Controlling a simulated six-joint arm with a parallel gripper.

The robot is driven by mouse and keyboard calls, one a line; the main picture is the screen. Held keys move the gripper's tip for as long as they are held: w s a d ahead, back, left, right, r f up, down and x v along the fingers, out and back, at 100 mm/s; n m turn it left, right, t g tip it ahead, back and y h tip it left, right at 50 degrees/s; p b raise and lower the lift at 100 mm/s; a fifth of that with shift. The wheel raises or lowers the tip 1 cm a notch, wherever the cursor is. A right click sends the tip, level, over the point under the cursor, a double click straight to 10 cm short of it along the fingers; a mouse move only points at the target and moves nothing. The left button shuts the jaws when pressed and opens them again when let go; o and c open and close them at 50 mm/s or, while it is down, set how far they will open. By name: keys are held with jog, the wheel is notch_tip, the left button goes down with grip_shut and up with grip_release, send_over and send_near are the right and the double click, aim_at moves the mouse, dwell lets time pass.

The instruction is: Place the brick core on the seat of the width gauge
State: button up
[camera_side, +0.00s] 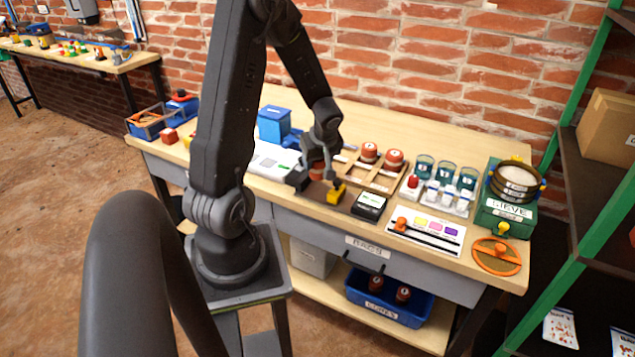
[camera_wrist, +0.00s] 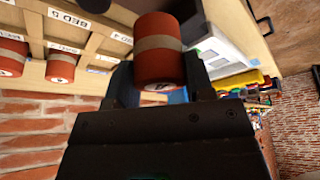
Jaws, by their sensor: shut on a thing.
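My gripper (camera_side: 316,176) is low over the bench in the side view, shut on a brick core. In the wrist view the brick core (camera_wrist: 158,65) is a red cylinder with a pale band, between the two dark fingers. In the side view the core is mostly hidden by the gripper. Beside and under the gripper is a dark plate with a yellow block (camera_side: 336,192), which looks like the width gauge. Its seat is hidden, and I cannot tell whether the core touches it.
A wooden rack (camera_side: 364,180) with labelled beds holds two more cores (camera_side: 369,152) just behind my gripper. A blue machine (camera_side: 273,124) is behind left. Jars, a sieve (camera_side: 515,182) and an orange handwheel (camera_side: 497,256) are farther right.

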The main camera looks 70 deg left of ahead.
aim_at(321, 162)
jog(key=shift+f, duration=2.6)
jog(key=shift+f, duration=0.15)
jog(key=o, duration=1.1)
jog(key=v, duration=1.1)
jog(key=shift+a, duration=0.15)
jog(key=w+d+r+m+t, duration=0.25)
jog(key=d+r+m, duration=0.6)
jog(key=d, duration=0.45)
jog(key=s+d+r+m+t+h, duration=0.1)
jog(key=s+d+r+m+h, duration=0.1)
jog(key=d+m, duration=0.3)
jog(key=s+d+r+m+t+h, duration=0.2)
jog(key=s+d+r+m, duration=0.2)
jog(key=d, duration=0.5)
jog(key=shift+s+d+r+m+h, duration=0.35)
jog(key=shift+r+m, duration=0.2)
jog(key=shift+m, duration=0.3)
